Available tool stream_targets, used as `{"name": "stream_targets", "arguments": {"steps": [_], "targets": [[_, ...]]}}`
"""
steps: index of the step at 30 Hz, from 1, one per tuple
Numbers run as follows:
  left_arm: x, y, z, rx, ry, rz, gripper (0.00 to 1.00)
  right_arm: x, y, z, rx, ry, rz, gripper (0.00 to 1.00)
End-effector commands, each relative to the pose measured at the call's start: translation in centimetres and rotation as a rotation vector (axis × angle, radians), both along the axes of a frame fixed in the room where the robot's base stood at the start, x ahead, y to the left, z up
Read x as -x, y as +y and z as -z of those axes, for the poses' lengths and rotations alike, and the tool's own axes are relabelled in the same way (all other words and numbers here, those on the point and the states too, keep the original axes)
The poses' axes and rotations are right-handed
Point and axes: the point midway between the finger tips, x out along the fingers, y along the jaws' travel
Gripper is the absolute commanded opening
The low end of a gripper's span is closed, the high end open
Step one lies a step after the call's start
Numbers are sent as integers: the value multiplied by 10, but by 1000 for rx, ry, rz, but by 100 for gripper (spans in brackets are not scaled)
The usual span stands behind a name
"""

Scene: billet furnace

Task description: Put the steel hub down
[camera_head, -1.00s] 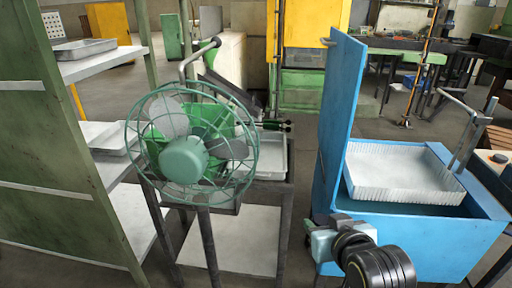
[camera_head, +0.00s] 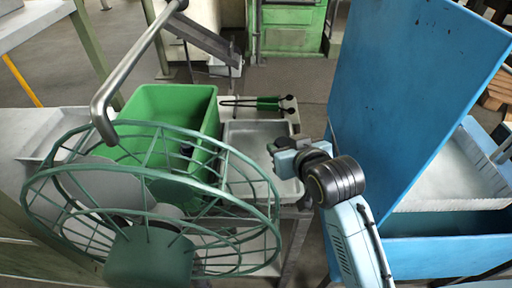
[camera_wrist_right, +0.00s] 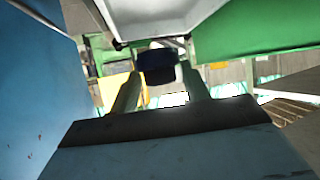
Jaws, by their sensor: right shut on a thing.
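My right gripper (camera_head: 277,147) is over the right side of a grey metal tray (camera_head: 240,131) on the stand behind the fan. In the right wrist view, the gripper (camera_wrist_right: 160,80) is shut on a small dark piece, the steel hub (camera_wrist_right: 157,66), held between its two fingertips. The hub is hard to make out in the head view, hidden by the gripper. In the wrist view the tray's pale underside or wall (camera_wrist_right: 165,18) shows above the hub; I cannot tell whether they touch. My left gripper is not in view.
A green wire-caged fan (camera_head: 150,225) stands in front, left of my arm. A blue open door (camera_head: 405,90) stands close on the right, beside another pale tray (camera_head: 455,175).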

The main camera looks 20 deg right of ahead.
Motion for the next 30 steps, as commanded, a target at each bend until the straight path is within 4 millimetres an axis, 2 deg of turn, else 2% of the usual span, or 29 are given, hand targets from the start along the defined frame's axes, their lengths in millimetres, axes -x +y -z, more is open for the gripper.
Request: {"name": "stream_targets", "arguments": {"steps": [1, 3, 9, 12, 17, 24, 30], "targets": [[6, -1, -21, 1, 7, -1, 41, -10, 8, -12, 6, -5, -32, 9], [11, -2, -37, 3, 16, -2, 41, -22, 18, -12, 7, -6, -73, 9], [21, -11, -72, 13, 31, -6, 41, -45, 35, -4, 5, 1, -157, 9], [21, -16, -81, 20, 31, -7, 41, -51, 37, 1, 4, 6, -177, 9], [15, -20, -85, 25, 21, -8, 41, -54, 37, 16, 0, 14, -191, 9], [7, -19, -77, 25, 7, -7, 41, -54, 38, 61, -1, 14, -191, 9], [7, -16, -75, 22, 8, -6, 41, -54, 38, 79, -1, 13, -192, 9]]}}
